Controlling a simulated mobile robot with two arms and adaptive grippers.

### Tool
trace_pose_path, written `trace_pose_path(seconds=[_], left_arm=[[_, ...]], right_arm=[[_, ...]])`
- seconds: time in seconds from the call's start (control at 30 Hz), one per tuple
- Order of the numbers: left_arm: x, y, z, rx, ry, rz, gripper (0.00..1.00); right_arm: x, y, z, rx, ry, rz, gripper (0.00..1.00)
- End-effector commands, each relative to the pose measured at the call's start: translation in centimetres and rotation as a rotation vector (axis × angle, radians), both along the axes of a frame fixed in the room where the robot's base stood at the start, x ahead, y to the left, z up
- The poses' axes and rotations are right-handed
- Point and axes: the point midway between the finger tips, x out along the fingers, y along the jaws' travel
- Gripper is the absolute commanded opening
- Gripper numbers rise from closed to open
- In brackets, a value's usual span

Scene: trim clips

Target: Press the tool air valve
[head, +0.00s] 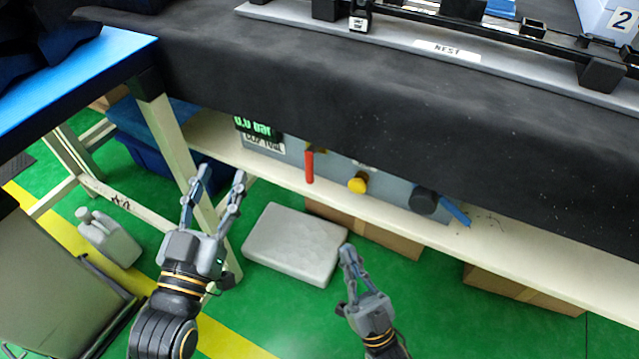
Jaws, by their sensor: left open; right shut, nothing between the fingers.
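On the front of the bench's lower shelf is a grey panel (392,186). The label under the readout is only partly legible, and I cannot tell which control is the tool air valve. My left gripper (218,188) is open and empty, left of the panel and apart from it. My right gripper (348,254) is shut and empty, below the yellow knob in the picture.
The black-covered bench top (330,90) overhangs the panel, with a rail labelled NEST (447,50) on it. A cream shelf edge (500,247) runs below the panel. A grey box (295,243), cardboard boxes (525,292) and a jug (108,238) are on the green floor.

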Motion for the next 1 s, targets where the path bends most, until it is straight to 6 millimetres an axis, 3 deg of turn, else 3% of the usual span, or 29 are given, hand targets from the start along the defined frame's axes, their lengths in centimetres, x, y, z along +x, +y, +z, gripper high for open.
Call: trace_pose_path(seconds=[0.47, 0.93, 1.0], left_arm=[[0.0, 0.0, -0.2, 0.002, 0.010, 0.000, 0.46], [-0.1, 0.0, 0.1, -0.002, -0.013, 0.001, 0.46], [-0.3, -0.1, 0.8, -0.018, -0.068, -0.004, 0.46]], right_arm=[[0.5, 0.3, 0.4, -0.002, 0.001, 0.001, 0.00], [6.3, 3.1, 7.0, 0.000, -0.002, 0.001, 0.00], [7.2, 3.6, 6.8, -0.002, 0.001, 0.000, 0.00]])
